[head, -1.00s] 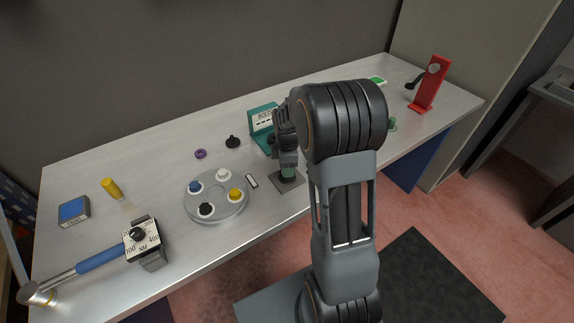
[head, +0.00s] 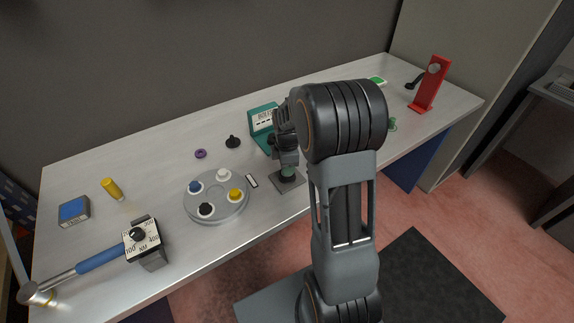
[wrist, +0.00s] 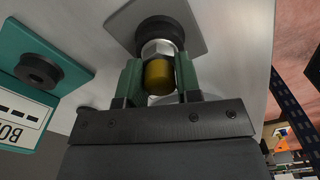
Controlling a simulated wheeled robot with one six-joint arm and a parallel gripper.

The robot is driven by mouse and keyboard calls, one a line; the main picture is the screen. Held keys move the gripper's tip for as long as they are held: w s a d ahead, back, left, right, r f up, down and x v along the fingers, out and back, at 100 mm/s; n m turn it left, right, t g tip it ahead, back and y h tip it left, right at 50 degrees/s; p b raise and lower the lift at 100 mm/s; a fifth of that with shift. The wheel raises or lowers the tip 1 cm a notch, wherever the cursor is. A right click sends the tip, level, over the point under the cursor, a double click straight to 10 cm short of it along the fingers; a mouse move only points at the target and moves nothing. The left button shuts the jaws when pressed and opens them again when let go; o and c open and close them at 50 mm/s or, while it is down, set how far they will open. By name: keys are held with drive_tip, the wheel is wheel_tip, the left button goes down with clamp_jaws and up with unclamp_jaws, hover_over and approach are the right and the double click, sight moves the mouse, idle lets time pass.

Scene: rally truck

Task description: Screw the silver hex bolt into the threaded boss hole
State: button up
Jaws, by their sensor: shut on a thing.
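My gripper (head: 288,172) is upright over a small grey plate (head: 275,187) on the bench. In the wrist view its green fingers (wrist: 158,82) are shut on the silver hex bolt (wrist: 158,48), with a brass-coloured cylindrical part between them. The bolt's silver hex part is at the black round boss (wrist: 160,28) on the grey plate (wrist: 117,22). The boss hole is hidden by the bolt, so I cannot tell how deep the bolt sits. In the head view the bolt is hidden by my gripper.
A teal box labelled for bolts (head: 262,117) stands just behind my gripper. A grey disc (head: 216,212) with several coloured knobs lies to the left. A black knob (head: 233,142) and purple ring (head: 200,154) lie behind it. A torque wrench (head: 100,258) is front left.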

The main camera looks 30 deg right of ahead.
drive_tip(key=shift+m, duration=0.5)
drive_tip(key=shift+m, duration=0.8)
drive_tip(key=shift+m, duration=0.8)
drive_tip(key=shift+m, duration=1)
